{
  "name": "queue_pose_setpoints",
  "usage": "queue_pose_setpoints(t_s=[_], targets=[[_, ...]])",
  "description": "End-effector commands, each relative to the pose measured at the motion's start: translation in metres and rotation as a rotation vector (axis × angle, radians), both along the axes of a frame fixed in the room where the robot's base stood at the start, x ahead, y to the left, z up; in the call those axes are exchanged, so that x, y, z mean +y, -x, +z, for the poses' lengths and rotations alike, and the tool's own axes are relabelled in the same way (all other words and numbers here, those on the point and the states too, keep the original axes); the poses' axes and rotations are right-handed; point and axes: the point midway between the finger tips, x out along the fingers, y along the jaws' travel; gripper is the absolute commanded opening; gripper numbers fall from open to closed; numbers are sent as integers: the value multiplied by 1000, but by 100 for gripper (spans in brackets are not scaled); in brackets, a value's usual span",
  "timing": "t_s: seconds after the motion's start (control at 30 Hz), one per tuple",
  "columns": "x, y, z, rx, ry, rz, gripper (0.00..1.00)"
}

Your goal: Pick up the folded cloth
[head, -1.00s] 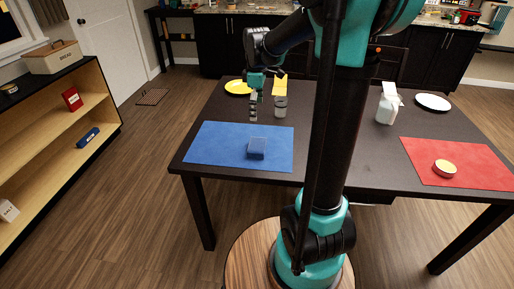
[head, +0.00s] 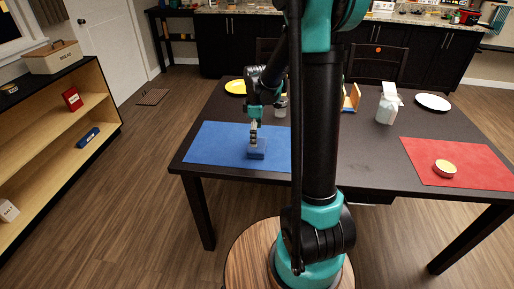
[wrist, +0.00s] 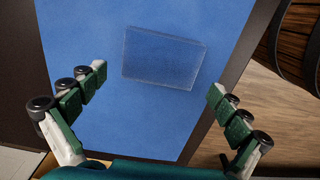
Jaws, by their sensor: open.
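The folded cloth (head: 257,153) is a small dark blue block lying on the blue mat (head: 212,146) on the table. In the wrist view the cloth (wrist: 164,58) is a faint-edged blue rectangle, slightly tilted, above the middle of the picture. My gripper (head: 254,133) is over the cloth in the head view, pointing down. In the wrist view my gripper (wrist: 158,92) has its fingers wide apart with nothing between them; the cloth lies beyond the fingertips. The gap in height between fingertips and cloth is hard to judge.
A yellow plate (head: 235,87) and a grey-lidded jar (head: 281,106) stand behind the mat. A white bottle (head: 387,106), a white plate (head: 433,102) and a red mat (head: 460,174) with a round tin (head: 445,167) are to the right.

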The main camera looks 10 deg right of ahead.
Motion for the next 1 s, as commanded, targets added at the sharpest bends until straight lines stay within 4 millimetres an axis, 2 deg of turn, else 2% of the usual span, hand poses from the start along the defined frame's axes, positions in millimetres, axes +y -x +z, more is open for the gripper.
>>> queue_pose_setpoints(t_s=[0.33,0.67,1.0], targets=[[-4,1,-43,0,0,0,100],[-4,1,-49,0,0,0,100],[-4,1,-49,0,0,0,61]])
